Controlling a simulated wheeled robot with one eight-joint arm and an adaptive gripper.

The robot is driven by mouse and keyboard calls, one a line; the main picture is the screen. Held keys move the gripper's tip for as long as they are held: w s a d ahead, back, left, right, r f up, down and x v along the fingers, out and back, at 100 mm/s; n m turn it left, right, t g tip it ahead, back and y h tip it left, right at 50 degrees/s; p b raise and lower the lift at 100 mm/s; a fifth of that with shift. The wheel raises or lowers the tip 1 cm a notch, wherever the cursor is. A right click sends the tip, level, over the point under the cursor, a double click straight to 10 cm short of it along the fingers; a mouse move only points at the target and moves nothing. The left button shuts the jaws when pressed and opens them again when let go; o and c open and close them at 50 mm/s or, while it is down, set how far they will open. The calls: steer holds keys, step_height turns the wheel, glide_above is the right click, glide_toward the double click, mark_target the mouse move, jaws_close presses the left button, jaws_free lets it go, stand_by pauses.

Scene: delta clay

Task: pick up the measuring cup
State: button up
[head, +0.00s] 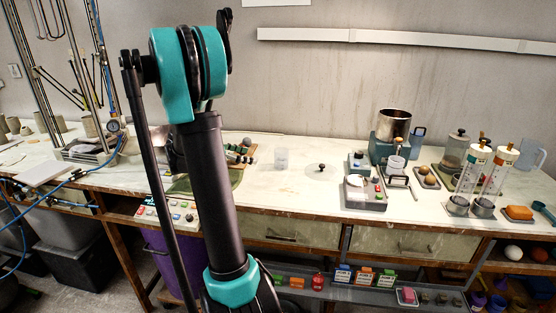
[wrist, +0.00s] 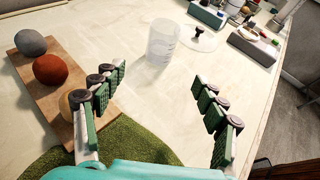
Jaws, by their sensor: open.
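The measuring cup (wrist: 161,44) is a translucent, whitish cup standing upright on the pale worktop, ahead of my gripper (wrist: 165,98) in the wrist view. In the head view the same cup (head: 281,159) stands near the middle of the bench, just right of my gripper (head: 240,154). My gripper is open and empty, its green-padded fingers spread wide. The cup lies beyond the fingertips, roughly in line with the space between them, and is not touched. In the head view my arm hides part of the gripper.
A wooden board (wrist: 62,95) with grey, red-brown and tan balls lies left of the fingers. A green mat (wrist: 120,150) lies below them. A white lid with a dark knob (wrist: 199,40) sits right of the cup. A scale-like device (head: 365,188) and several vessels stand farther right.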

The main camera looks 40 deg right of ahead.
mark_target(280, 160)
steer(key=x, duration=1.5)
steer(key=shift+s+d+f, duration=0.1)
steer(key=shift+f, duration=0.1)
steer(key=c, duration=1.3)
steer(key=shift+r, duration=0.2)
step_height(280, 160, up, 20)
steer(key=shift+f, duration=0.25)
